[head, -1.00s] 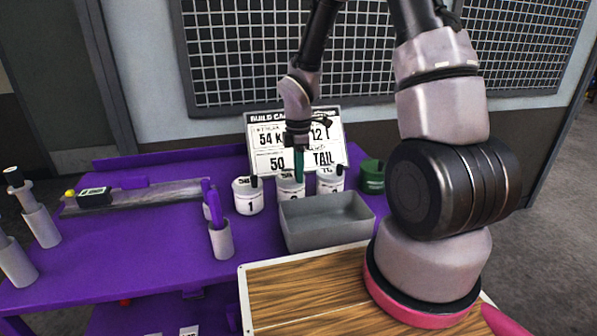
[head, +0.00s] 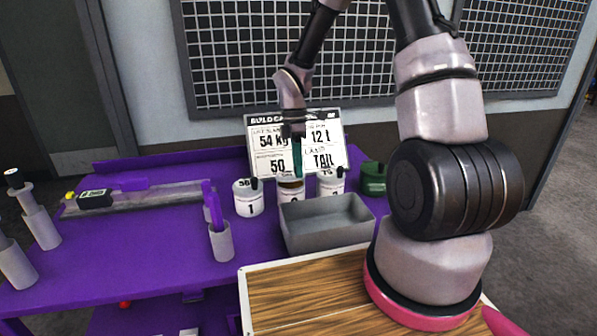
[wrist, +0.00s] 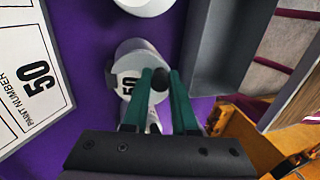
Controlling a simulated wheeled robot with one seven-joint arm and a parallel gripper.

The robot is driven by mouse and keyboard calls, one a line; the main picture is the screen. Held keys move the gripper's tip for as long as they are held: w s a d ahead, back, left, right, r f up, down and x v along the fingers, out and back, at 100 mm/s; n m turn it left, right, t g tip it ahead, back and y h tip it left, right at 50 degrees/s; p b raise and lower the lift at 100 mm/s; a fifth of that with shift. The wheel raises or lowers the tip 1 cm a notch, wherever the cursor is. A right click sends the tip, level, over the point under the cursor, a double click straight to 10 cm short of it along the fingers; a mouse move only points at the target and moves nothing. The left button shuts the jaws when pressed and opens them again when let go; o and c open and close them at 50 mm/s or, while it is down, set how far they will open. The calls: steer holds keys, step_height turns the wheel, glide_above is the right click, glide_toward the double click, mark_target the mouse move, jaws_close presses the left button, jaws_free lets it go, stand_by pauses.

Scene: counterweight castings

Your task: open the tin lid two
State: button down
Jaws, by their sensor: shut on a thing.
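Tin two (head: 291,197) is a white tin on the purple table, between tin one (head: 248,198) and a third white tin (head: 331,186). A brownish band shows at its top, under its white lid (head: 291,179). My gripper (head: 298,165), with teal fingers, is above tin two. In the wrist view my gripper (wrist: 160,92) is shut on the lid's dark knob (wrist: 156,73).
A grey open tray (head: 325,222) stands just in front of the tins. A sign board (head: 270,135) stands behind them, and a green tin (head: 373,178) is at the right. A grey cup (head: 221,243) with purple items stands at front left.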

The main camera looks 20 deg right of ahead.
steer(key=w+g, duration=0.1)
steer(key=w+r+g, duration=0.1)
steer(key=g, duration=0.1)
steer(key=shift+w+r+g, duration=0.1)
steer(key=shift+r+g, duration=0.15)
steer(key=shift+g, duration=0.05)
steer(key=shift+w+r+g, duration=0.3)
steer(key=shift+w+g, duration=0.5)
steer(key=shift+g, duration=0.5)
steer(key=shift+w+r+g, duration=0.25)
steer(key=shift+w+g, duration=0.5)
steer(key=shift+g, duration=0.55)
steer(key=c, duration=0.7)
jaws_free()
steer(key=shift+w, duration=0.1)
steer(key=v, duration=0.7)
steer(key=shift+w, duration=0.2)
steer(key=shift+s+r, duration=0.1)
